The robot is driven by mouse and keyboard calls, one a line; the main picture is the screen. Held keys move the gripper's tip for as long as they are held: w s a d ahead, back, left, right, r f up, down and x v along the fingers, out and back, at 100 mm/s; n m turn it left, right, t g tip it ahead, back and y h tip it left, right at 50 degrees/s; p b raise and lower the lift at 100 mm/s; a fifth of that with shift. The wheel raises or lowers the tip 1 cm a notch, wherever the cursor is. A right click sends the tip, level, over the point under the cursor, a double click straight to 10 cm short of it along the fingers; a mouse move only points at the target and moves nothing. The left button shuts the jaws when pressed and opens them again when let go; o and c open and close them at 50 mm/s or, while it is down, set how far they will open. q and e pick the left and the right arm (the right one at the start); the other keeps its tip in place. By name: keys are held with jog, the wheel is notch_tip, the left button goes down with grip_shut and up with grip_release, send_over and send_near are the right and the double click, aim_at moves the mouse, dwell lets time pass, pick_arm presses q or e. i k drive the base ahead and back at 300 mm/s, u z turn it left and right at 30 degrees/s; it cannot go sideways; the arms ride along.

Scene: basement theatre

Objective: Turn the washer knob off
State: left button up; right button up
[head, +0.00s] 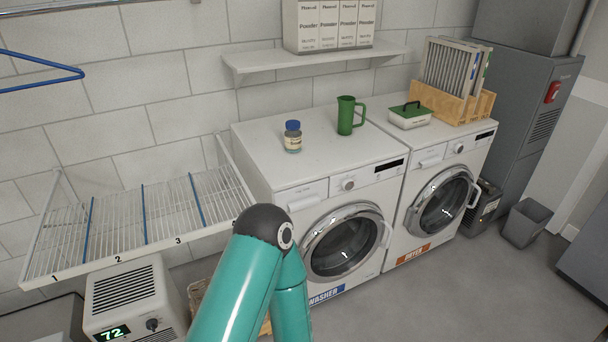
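The washer (300,250) is the left one of two white front-loaders and has a blue WASHER label (326,295) at its lower front. Its round knob (348,184) is on the front panel, left of a dark display (389,169). The knob's setting is too small to read. A teal link of my arm with a dark joint rises at the bottom centre and covers part of the washer's left front. Neither of my grippers is in view.
The dryer (432,200) with an orange label stands right of the washer. A jar (292,137) and green pitcher (347,116) stand on the washer. A wire rack (145,215) is at left above a heater (130,300). The floor in front of the machines is clear.

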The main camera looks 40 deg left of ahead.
aim_at(348, 184)
jog(key=u, duration=0.35)
jog(key=i, duration=0.85)
jog(key=u, duration=0.5)
jog(key=k, duration=0.9)
jog(key=u, duration=0.2)
jog(key=i, duration=0.9)
jog(key=z, duration=0.1)
